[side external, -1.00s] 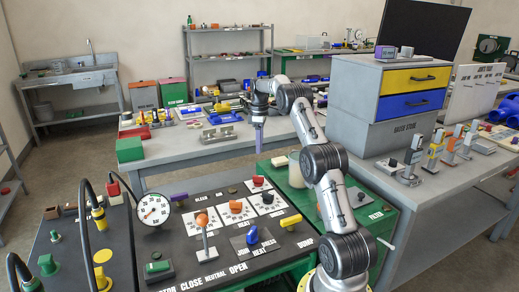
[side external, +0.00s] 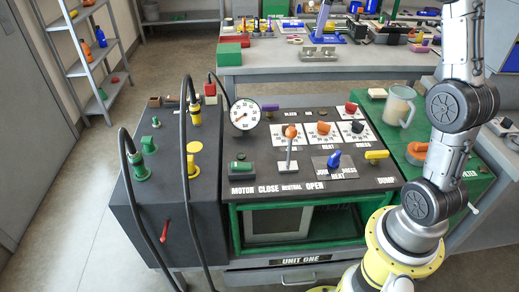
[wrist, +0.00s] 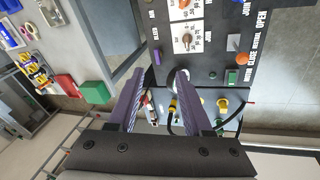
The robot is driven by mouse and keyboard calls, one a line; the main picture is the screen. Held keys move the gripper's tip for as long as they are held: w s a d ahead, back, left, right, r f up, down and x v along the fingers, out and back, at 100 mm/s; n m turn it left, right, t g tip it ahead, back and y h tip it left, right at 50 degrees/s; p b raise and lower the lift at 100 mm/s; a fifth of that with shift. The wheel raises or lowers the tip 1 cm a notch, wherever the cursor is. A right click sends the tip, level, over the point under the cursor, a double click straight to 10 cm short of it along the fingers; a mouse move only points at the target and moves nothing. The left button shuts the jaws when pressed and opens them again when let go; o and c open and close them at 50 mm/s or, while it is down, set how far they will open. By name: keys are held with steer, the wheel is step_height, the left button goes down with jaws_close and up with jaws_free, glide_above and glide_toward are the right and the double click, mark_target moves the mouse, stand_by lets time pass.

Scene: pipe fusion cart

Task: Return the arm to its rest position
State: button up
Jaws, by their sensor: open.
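My gripper (wrist: 159,76) shows in the wrist view as two purple fingers, spread apart with nothing between them. It is above the cart, with the control panel (wrist: 209,50) beyond the fingertips. In the side view my arm stands nearly upright at the right, from a yellow ring base up out of the top edge. My gripper is outside that view. The cart's dark panel (side external: 258,174) carries knobs, a round gauge (side external: 244,114) and an orange-topped lever (side external: 290,140). No object is held.
Black hoses (side external: 187,85) arch up at the cart's left side. A clear pitcher (side external: 399,105) stands on the green cabinet (side external: 474,185) close beside my arm. A grey bench (side external: 285,70) with tools is behind, and a shelf rack (side external: 89,58) is far left. Floor at left is clear.

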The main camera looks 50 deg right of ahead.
steer(key=s+a+r+t, duration=0.1)
steer(key=s+a+r, duration=0.1)
steer(key=s+a, duration=0.55)
steer(key=s+a+r+t, duration=0.1)
steer(key=s+a, duration=0.4)
steer(key=a, duration=0.5)
steer(key=s+a+f+m, duration=0.3)
steer(key=s+f, duration=0.3)
steer(key=s+a+f+m+y, duration=0.1)
steer(key=s+a+f+m, duration=0.2)
steer(key=s+f, duration=0.3)
steer(key=shift+s+f+t+y, duration=0.25)
steer(key=shift+f+t+y, duration=0.05)
steer(key=shift+t, duration=0.1)
